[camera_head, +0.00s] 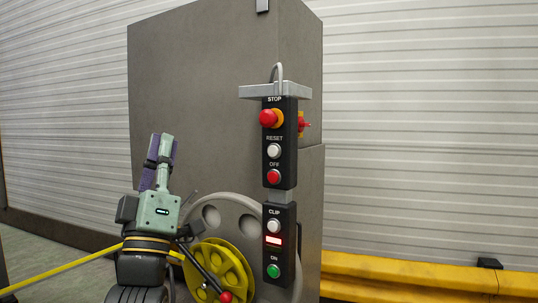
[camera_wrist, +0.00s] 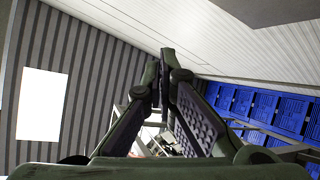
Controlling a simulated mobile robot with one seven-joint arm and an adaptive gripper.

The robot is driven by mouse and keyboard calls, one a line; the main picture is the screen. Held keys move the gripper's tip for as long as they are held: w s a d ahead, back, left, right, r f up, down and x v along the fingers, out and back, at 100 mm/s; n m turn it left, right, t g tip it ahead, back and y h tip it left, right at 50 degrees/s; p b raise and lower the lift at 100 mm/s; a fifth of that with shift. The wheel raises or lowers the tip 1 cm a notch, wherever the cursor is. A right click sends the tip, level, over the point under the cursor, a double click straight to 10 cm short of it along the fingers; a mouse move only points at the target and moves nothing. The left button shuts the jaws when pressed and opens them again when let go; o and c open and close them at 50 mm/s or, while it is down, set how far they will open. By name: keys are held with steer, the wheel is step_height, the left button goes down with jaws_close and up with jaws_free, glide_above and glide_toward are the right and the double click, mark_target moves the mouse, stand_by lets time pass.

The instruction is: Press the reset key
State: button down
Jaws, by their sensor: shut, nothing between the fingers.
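The reset key (camera_head: 274,151) is a round white button under the label RESET, on the upper black control box (camera_head: 279,186) in the head view. The red STOP mushroom button (camera_head: 268,118) is above it and the red OFF button (camera_head: 273,177) below it. My gripper (camera_head: 166,137) is left of the box, apart from it in the picture, with its fingers pointing up. In the wrist view my gripper (camera_wrist: 165,58) is shut, its fingertips together with nothing between them. The wrist view does not show the key.
A lower box (camera_head: 291,243) carries a white CLIP button (camera_head: 274,226), a red-lit display and a green ON button (camera_head: 273,271). A grey cabinet (camera_head: 200,80) stands behind. A yellow wheel (camera_head: 222,266) is low beside my arm. A yellow barrier (camera_head: 420,278) runs along the right.

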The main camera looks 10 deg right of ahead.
steer(key=w+d+f+g+h, duration=0.1)
steer(key=w+d+g+h, duration=0.1)
steer(key=w+d+h, duration=0.1)
steer(key=w+d+f+m+g+h, duration=0.1)
steer(key=w+d+g+h, duration=0.1)
steer(key=d+h, duration=0.3)
steer(key=w+d, duration=0.1)
steer(key=d, duration=0.2)
steer(key=shift+w+d+f, duration=0.25)
steer(key=shift+d+f, duration=0.05)
steer(key=shift+f, duration=0.1)
